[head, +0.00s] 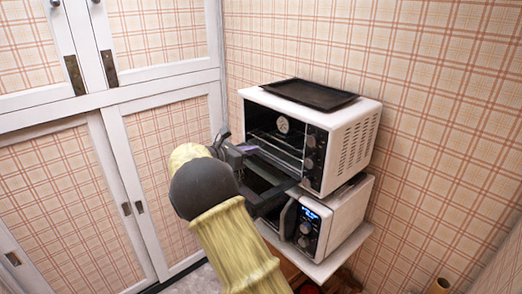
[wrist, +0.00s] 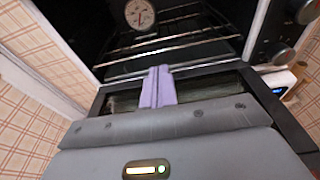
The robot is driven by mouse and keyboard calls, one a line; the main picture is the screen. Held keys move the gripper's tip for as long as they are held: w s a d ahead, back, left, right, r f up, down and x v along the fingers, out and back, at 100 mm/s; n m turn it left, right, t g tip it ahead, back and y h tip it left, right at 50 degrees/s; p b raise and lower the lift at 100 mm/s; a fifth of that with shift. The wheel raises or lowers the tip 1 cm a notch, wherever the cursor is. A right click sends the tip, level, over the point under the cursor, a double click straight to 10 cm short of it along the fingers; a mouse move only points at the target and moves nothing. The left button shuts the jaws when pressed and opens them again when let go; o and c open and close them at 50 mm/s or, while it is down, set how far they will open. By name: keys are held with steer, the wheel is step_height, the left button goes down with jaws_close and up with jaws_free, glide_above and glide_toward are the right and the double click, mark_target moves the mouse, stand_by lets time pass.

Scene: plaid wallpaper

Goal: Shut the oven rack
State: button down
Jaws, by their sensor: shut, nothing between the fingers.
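The white toaster oven (head: 345,135) has its door (head: 268,192) folded down open. Its wire rack (head: 285,150) shows in the dark cavity; in the wrist view the rack (wrist: 180,47) crosses the opening as thin metal bars, with a lower bar just beyond my fingertips. How far the rack sticks out is hard to tell. My gripper (head: 248,149) is in front of the opening, above the open door. In the wrist view its purple fingers (wrist: 158,88) are together, with nothing between them, pointing at the rack's front. I cannot tell whether they touch it.
A dark tray (head: 309,94) lies on top of the oven. A white microwave (head: 345,215) stands beneath it on a small shelf (head: 330,262). White cabinets with plaid panels (head: 165,150) are at the left; the plaid wall is close behind and to the right.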

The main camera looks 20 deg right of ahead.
steer(key=b+v, duration=0.2)
steer(key=v, duration=0.5)
steer(key=shift+f, duration=0.1)
steer(key=shift+w+d, duration=0.1)
